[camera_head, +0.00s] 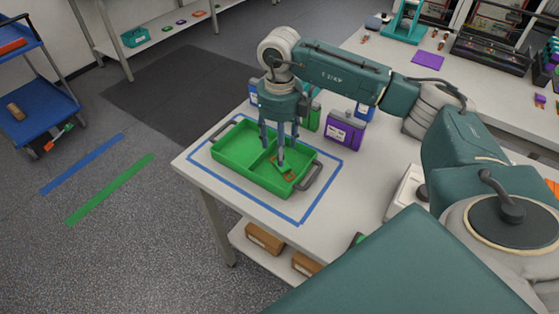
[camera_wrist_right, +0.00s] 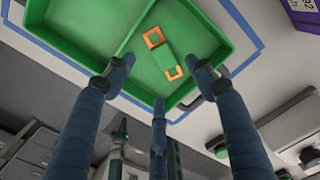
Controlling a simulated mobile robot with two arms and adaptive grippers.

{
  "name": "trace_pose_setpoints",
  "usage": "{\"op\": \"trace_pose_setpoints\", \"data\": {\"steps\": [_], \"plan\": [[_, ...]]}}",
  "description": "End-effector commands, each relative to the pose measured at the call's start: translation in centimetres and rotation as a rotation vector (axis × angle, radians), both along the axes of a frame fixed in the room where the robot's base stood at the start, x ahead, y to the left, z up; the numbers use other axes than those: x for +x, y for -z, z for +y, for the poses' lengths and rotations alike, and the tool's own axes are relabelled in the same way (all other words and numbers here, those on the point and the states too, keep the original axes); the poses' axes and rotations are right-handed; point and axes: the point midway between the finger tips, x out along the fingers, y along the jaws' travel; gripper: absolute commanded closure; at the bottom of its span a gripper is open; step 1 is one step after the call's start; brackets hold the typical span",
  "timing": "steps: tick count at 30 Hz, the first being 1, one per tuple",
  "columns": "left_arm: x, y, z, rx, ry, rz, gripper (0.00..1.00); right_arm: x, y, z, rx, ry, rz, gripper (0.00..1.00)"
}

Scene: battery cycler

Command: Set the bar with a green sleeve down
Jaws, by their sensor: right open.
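The bar with a green sleeve (camera_wrist_right: 164,56) has orange ends and lies in one compartment of the green tray (camera_wrist_right: 72,28). In the head view the bar (camera_head: 284,167) shows in the tray's right compartment, partly hidden by a finger. The tray (camera_head: 232,161) has two compartments and dark end handles. My right gripper (camera_head: 280,148) points down over the tray; its fingers are open and spread above the bar. In the wrist view no finger of this gripper (camera_wrist_right: 162,78) is closed on it. I cannot tell the exact height of the fingertips. My left gripper is not in view.
Blue tape (camera_head: 300,222) outlines the tray's place on the table. A purple box (camera_head: 344,131) and other coloured boxes stand close behind the tray. Cardboard boxes (camera_head: 264,238) sit on the shelf below. A blue cart (camera_head: 38,110) stands at far left.

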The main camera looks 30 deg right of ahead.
Motion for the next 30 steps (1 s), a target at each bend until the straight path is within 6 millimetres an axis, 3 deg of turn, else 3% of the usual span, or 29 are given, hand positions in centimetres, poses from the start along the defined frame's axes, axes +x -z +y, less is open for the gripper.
{"op": "trace_pose_setpoints", "data": {"steps": [6,10,30], "plan": [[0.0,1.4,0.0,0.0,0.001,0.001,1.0,0.1,-3.8,0.0,0.001,-0.001,-0.002,0.44],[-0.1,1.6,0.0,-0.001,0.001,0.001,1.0,0.0,-5.1,0.0,0.0,0.0,-0.001,0.44],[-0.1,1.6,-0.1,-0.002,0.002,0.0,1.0,0.0,-5.5,0.0,0.0,-0.001,0.002,0.44]]}}
